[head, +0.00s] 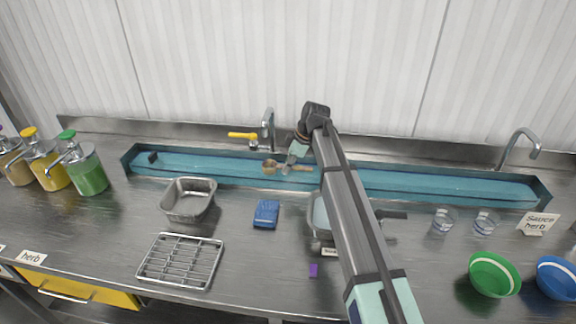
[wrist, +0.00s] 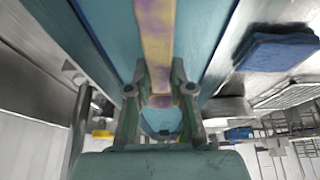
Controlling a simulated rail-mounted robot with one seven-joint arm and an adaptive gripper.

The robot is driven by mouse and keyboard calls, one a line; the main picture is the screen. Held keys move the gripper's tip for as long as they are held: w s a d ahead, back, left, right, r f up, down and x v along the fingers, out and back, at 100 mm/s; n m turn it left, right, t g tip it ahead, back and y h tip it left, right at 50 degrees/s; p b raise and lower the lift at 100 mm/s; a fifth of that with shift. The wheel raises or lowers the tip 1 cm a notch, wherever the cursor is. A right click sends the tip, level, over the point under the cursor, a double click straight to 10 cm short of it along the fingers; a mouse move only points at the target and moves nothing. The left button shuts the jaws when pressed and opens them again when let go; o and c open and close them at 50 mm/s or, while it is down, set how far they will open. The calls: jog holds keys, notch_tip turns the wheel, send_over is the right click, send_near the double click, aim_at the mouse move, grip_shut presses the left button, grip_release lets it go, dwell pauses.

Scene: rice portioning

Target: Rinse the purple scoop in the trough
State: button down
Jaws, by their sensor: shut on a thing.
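The scoop (head: 269,167) is over the blue-lined trough (head: 440,188) at the back of the counter. In the head view it looks tan-brown. In the wrist view its handle (wrist: 155,35) is yellowish tan with purple patches. My gripper (head: 289,166) reaches down into the trough and is shut on the handle. The wrist view shows both fingers of my gripper (wrist: 160,88) on either side of the handle. The scoop's bowl is at the left of my gripper in the head view. I cannot tell whether it touches the trough floor or water.
A tap (head: 268,128) with a yellow lever (head: 242,136) stands behind the trough, close to my gripper. A metal pan (head: 188,200), a blue sponge (head: 266,213) and a wire rack (head: 180,261) lie in front. Clear cups (head: 442,222) and a green bowl (head: 494,275) stand right.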

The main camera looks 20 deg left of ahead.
aim_at(281, 166)
jog(key=shift+f+b, duration=0.45)
jog(key=shift+f, duration=0.6)
dwell(0.4)
dwell(0.4)
jog(key=shift+s+a, duration=0.15)
jog(key=shift+a, duration=0.6)
jog(key=shift+s+a, duration=0.15)
jog(key=shift+a, duration=0.6)
jog(key=shift+d, duration=0.2)
jog(key=shift+w+d, duration=0.15)
jog(key=shift+d, duration=0.5)
jog(key=shift+w+d, duration=0.15)
jog(key=shift+d, duration=0.5)
jog(key=shift+a, duration=0.1)
jog(key=shift+s+a, duration=0.15)
jog(key=shift+a, duration=0.55)
jog(key=shift+s+a, duration=0.15)
jog(key=shift+a, duration=0.55)
jog(key=shift+r, duration=0.15)
